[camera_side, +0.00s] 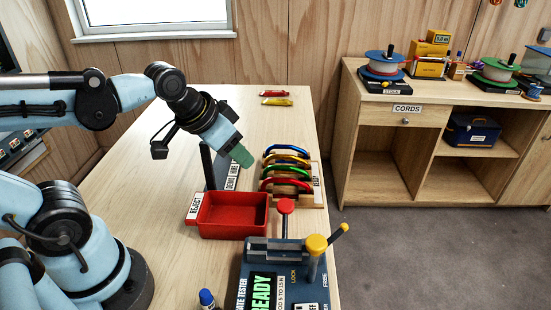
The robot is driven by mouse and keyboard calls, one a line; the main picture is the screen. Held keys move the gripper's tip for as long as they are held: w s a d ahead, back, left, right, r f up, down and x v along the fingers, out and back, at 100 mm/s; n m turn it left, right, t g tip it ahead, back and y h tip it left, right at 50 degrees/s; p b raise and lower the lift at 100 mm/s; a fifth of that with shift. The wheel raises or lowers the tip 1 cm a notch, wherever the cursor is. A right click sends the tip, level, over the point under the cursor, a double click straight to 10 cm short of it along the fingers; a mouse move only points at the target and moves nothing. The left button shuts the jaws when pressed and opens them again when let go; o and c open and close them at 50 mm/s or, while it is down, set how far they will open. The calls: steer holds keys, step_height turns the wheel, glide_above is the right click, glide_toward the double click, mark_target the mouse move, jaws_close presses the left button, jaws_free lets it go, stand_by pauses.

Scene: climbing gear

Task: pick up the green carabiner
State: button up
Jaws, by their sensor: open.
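A blue carabiner (288,148) is at the far end of the row. My gripper (243,157) is open, with green fingertips, to the left of the rack and apart from the carabiners. It points down and to the right, and nothing shows between its fingers. The arm angle hides most of the finger gap.
A gate tester (285,265) with a yellow-knobbed lever is nearest. Two small coloured items (277,98) lie at the back.

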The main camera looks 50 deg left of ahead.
steer(key=w+r+m+g, duration=0.3)
steer(key=w+m, duration=0.1)
steer(key=w, duration=0.2)
steer(key=m+g, duration=0.3)
steer(key=m, duration=0.1)
glide_above(285, 166)
step_height(285, 166, down, 2)
step_height(285, 166, down, 12)
steer(key=shift+f, duration=0.1)
jaws_close()
stand_by(0.3)
